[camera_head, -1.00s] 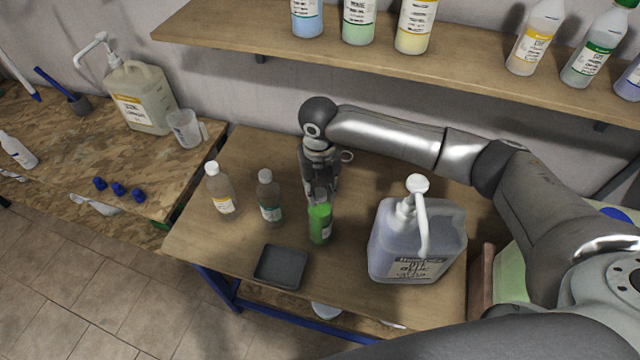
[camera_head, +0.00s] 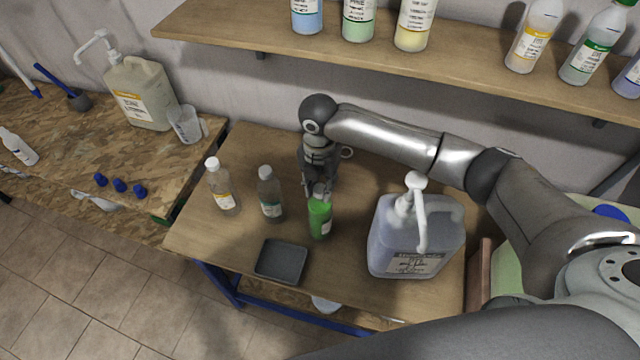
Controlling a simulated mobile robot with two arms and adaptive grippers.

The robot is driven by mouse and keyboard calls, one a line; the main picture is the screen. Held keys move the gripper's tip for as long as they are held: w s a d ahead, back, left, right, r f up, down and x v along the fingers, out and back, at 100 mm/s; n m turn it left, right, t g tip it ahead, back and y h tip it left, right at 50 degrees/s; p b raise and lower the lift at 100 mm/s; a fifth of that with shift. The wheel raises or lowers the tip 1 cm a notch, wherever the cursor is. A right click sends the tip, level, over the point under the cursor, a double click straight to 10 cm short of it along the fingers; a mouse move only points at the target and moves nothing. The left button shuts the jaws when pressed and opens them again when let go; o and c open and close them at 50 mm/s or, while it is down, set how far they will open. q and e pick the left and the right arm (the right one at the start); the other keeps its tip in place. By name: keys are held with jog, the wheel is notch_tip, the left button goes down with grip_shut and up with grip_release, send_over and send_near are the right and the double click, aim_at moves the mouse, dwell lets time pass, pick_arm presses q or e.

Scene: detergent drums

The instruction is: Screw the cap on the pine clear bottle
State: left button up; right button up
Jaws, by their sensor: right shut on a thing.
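A green bottle (camera_head: 319,221) stands upright on the wooden table and is most likely the pine clear bottle, though its label is too small to read. My right gripper (camera_head: 319,189) comes down from above and behind, with its fingers at the bottle's top. It is shut on the cap (camera_head: 320,188), a small grey piece at the bottle's neck, mostly hidden by the fingers. I cannot tell how far the cap sits on the thread. My left gripper is not in view.
A dark tray (camera_head: 281,262) lies in front. A large pump jug (camera_head: 415,238) stands close on the right. A shelf (camera_head: 330,42) with bottles overhangs the back.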

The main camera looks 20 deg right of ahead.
jog(key=shift+s+f+m, duration=0.15)
jog(key=shift+m, duration=0.25)
jog(key=m, duration=0.5)
jog(key=shift+m, duration=0.4)
jog(key=o, duration=0.5)
jog(key=shift+r, duration=0.25)
